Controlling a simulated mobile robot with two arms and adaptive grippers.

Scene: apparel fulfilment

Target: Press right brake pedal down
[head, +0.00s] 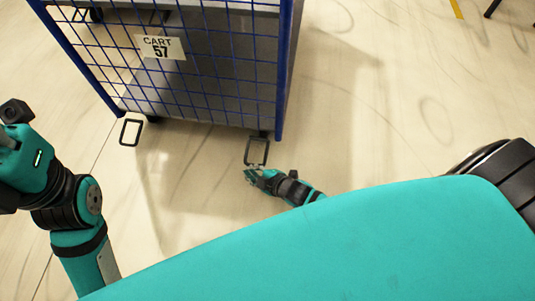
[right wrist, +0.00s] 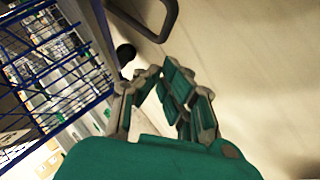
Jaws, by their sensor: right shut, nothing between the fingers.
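The right brake pedal (head: 257,151) is a dark rectangular loop that sticks out near the floor at the cart's lower right corner. It also shows at the top of the right wrist view (right wrist: 160,30). My right gripper (head: 250,173) is shut and empty, just in front of the pedal's near end in the head view. I cannot tell whether it touches the pedal. The fingers fill the middle of the right wrist view (right wrist: 150,75). My left arm is at the left of the head view, but its fingers are out of view.
The cart (head: 210,70) has a blue wire mesh side, grey inner panels and a label (head: 160,47) reading "CART 57". A second, left pedal (head: 131,132) sticks out at its lower left corner. The pale floor (head: 370,110) to the right of the cart is clear.

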